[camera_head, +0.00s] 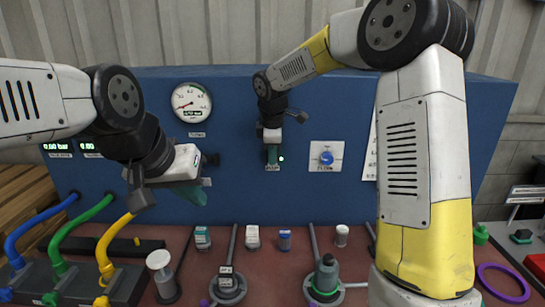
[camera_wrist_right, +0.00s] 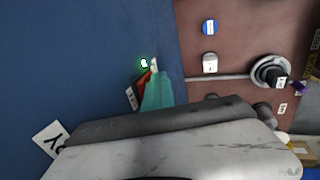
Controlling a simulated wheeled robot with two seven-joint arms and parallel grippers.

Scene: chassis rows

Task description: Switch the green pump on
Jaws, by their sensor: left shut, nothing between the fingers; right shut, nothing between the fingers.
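A small lamp (camera_head: 281,158) glows green on the blue panel, and it also shows in the wrist view (camera_wrist_right: 144,63). Beside it in the wrist view is a small orange-red part (camera_wrist_right: 144,82), perhaps a switch, partly hidden by my right gripper. My right gripper (camera_head: 272,156) is shut and empty, its teal fingers (camera_wrist_right: 157,93) at this spot; I cannot tell whether they touch it. On the bench a dark grey pump-like unit (camera_head: 327,275) stands on a base with a green ring. My left gripper (camera_head: 188,194) is shut and empty in front of the panel, below the gauge.
Blue, green (camera_head: 75,232) and yellow hoses curve at the left. Several small parts stand on the reddish bench (camera_head: 275,262). A purple ring (camera_head: 503,283) lies right.

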